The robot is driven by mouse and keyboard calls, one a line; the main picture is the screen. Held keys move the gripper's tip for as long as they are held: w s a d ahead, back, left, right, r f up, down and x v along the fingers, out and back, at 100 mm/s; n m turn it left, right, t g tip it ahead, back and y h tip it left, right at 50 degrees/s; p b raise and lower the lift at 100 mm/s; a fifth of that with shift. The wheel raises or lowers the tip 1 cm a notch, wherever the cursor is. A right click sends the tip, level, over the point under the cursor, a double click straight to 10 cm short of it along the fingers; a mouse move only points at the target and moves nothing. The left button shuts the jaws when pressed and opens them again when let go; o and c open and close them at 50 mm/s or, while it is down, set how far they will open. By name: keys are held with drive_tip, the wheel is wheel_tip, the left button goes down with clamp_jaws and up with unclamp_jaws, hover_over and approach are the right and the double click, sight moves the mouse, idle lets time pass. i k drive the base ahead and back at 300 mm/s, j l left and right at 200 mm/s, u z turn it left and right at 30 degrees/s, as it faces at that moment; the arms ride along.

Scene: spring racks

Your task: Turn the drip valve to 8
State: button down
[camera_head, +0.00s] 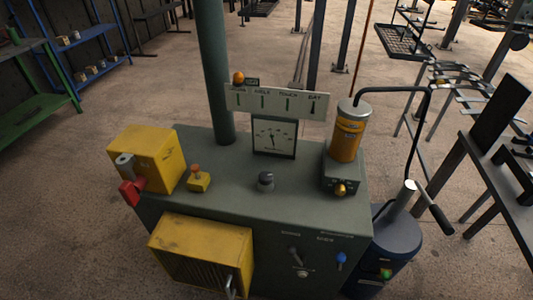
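A grey-green machine cabinet (225,170) stands in the middle of the head camera view. An orange cylinder (347,138) with a metal cap stands upright at its right end, on a small dark block with a brass knob (340,189) on its front. A dark round knob (265,181) with a lighter top sits on the cabinet top. I cannot tell for certain which knob is the drip valve, and no scale or number 8 is readable. A white dial gauge (274,138) with a dark needle stands behind the round knob. My gripper is not in view.
A yellow box (146,158) with a red handle and a small yellow switch (198,180) sit on the cabinet's left. A blue drum (394,240) with a crank stands right.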

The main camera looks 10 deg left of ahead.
sight(340, 189)
drive_tip(key=i+j, duration=0.1)
drive_tip(key=j, duration=1.05)
drive_tip(key=i+j, duration=0.15)
drive_tip(key=j, duration=0.4)
